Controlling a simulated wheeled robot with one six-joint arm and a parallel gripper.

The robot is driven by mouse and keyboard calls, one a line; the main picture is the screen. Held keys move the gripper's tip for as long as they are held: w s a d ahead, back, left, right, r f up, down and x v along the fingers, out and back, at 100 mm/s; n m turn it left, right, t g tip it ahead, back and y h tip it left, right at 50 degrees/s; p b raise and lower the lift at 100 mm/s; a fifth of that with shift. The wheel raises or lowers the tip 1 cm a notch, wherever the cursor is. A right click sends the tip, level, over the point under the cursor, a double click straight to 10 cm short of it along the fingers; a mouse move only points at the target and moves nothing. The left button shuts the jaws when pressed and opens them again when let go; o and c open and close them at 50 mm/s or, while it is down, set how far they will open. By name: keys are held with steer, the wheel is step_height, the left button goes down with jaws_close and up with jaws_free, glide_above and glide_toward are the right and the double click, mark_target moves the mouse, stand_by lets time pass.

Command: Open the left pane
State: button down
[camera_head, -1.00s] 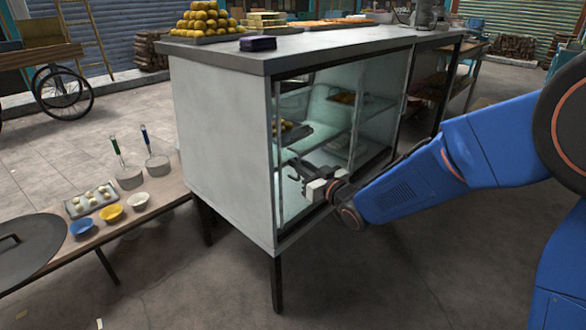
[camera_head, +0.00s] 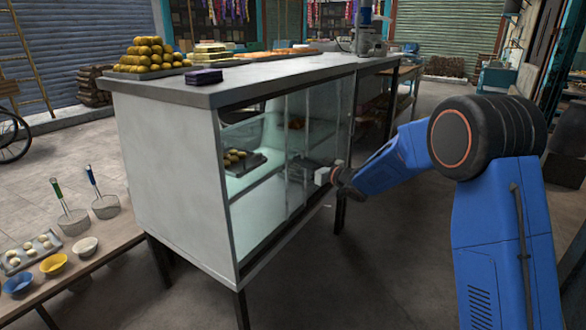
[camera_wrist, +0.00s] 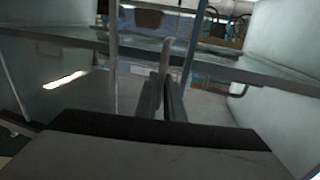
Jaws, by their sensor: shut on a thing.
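The food cabinet's glass front has a left pane (camera_head: 296,150), whose upright edge stands right of the middle of the front. The left part of the front is open, with the shelf inside in plain view. My gripper (camera_head: 302,165) is at the right half of the front, against the pane. In the wrist view my gripper (camera_wrist: 164,85) is shut on a thin upright piece of the pane, probably its handle or edge. The exact contact is hard to see.
The cabinet (camera_head: 170,180) has a counter top holding stacked yellow sweets (camera_head: 150,55) and a dark box (camera_head: 204,76). A tray of round sweets (camera_head: 243,161) sits inside. A low table (camera_head: 100,255) with bowls stands at left. The floor in front is clear.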

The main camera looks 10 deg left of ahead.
steer(key=shift+w+d, duration=0.3)
steer(key=shift+w, duration=0.4)
steer(key=c, duration=1.9)
jaws_free()
steer(key=shift+o, duration=0.2)
steer(key=shift+d, duration=0.1)
steer(key=v, duration=1.7)
steer(key=shift+s+d, duration=0.15)
